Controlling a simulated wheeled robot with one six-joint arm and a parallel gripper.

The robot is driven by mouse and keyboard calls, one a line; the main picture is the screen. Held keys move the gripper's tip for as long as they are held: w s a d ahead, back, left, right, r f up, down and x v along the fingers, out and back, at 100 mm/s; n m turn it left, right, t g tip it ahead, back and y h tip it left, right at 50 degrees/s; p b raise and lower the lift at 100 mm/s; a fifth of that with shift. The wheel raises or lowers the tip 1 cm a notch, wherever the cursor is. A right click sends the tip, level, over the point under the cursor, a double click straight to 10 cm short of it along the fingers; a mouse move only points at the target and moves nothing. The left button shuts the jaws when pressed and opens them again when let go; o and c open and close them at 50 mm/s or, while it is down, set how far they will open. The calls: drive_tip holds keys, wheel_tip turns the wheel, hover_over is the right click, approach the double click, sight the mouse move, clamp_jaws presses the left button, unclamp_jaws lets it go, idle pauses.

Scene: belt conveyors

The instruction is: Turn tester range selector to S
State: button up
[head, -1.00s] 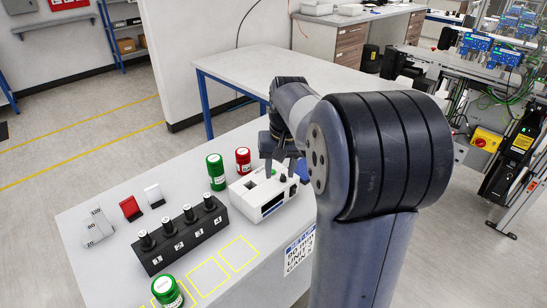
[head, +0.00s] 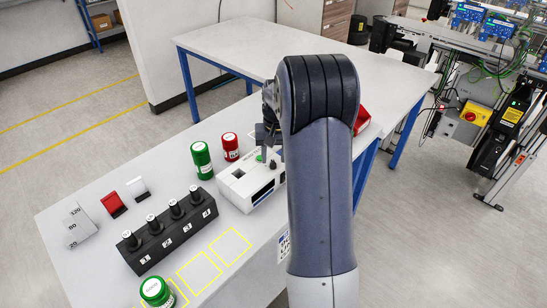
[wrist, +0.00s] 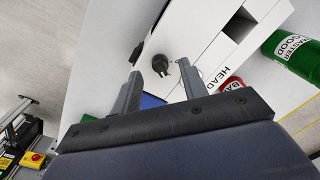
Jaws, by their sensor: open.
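The tester is a white box (head: 240,190) on the grey-white table, left of my arm in the head view. In the wrist view its white housing (wrist: 195,22) fills the upper middle. A black selector knob (wrist: 160,64) stands on its face. My gripper (wrist: 158,72) is open, with one finger on each side of the knob in the picture; I cannot tell how far the knob is from the fingertips. The range letters are not readable. In the head view my arm partly hides the gripper (head: 268,150) and the tester's right end.
A black numbered rack (head: 168,232) holds several black pieces.

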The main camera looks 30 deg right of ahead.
drive_tip(key=shift+f, duration=0.95)
clamp_jaws()
